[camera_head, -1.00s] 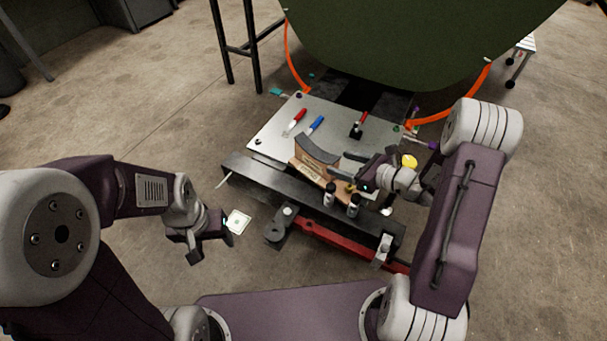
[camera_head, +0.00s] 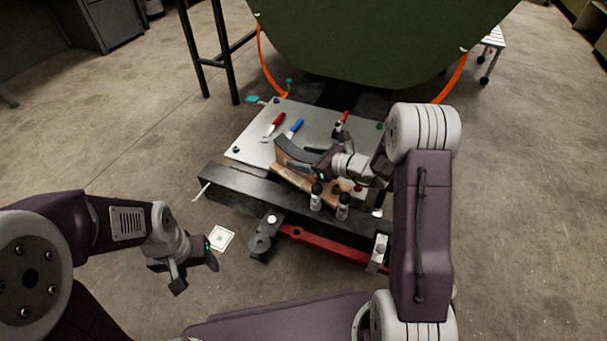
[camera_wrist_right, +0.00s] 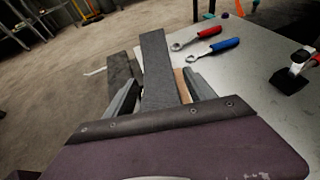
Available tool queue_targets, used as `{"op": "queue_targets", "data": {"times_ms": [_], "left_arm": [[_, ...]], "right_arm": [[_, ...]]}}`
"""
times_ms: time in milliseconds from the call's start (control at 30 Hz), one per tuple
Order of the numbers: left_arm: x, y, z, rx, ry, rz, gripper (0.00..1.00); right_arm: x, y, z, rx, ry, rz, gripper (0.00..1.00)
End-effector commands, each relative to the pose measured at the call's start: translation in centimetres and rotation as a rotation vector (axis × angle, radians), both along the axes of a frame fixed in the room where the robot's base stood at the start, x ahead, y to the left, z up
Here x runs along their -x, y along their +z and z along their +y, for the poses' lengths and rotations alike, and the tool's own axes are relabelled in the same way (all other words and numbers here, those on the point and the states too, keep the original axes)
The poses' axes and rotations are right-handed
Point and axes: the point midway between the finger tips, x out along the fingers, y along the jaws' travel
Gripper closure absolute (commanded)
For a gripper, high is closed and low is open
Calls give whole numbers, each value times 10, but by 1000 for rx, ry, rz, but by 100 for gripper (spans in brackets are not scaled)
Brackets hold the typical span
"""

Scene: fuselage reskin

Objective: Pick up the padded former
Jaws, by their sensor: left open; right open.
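The padded former (camera_head: 291,158), a wooden block with a curved dark grey pad on top, sits at the front of the metal plate. My right gripper (camera_head: 305,158) is open at its pad end, with a finger on either side. In the right wrist view the dark pad (camera_wrist_right: 156,60) runs between the two fingers of the right gripper (camera_wrist_right: 160,92). I cannot tell whether the fingers touch it. The right hand and forearm hide part of the former. My left gripper (camera_head: 195,273) is open and empty, low over the floor at the left.
The metal plate (camera_head: 250,143) holds a red-handled tool (camera_head: 274,125), a blue-handled tool (camera_head: 293,129) and a red-and-black tool (camera_head: 341,122). Two small bottles (camera_head: 316,197) (camera_head: 342,205) stand on the black front beam (camera_head: 240,195). The green fuselage panel (camera_head: 350,45) hangs behind.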

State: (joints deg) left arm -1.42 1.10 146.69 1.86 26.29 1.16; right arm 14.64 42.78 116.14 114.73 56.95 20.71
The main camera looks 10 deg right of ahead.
Motion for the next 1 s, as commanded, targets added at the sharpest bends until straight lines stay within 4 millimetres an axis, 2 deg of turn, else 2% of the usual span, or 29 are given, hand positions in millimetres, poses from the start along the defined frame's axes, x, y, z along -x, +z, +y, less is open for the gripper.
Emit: {"op": "queue_targets", "data": {"times_ms": [167, 267, 400, 433, 767, 867, 1000], "left_arm": [[0, 1, 0, 0, 0, -1, 40], [0, 1, 0, 0, 0, -1, 40], [0, 1, 0, 0, 0, -1, 40], [0, 1, 0, 0, 0, -1, 40], [0, 2, 0, 0, 0, -1, 40], [0, 9, 0, 0, 0, -1, 40], [0, 28, 0, 0, 0, -1, 40]], "right_arm": [[-1, 1, 0, 0, 0, 0, 36], [-1, 1, 0, 0, 0, 0, 59], [0, 1, 0, 0, 0, 0, 98], [0, 1, 0, 0, 0, 0, 100], [-1, 3, 0, -1, 0, -3, 100], [-1, 11, 0, -1, -1, -3, 100], [-1, 33, 0, -1, 0, -4, 100]]}}
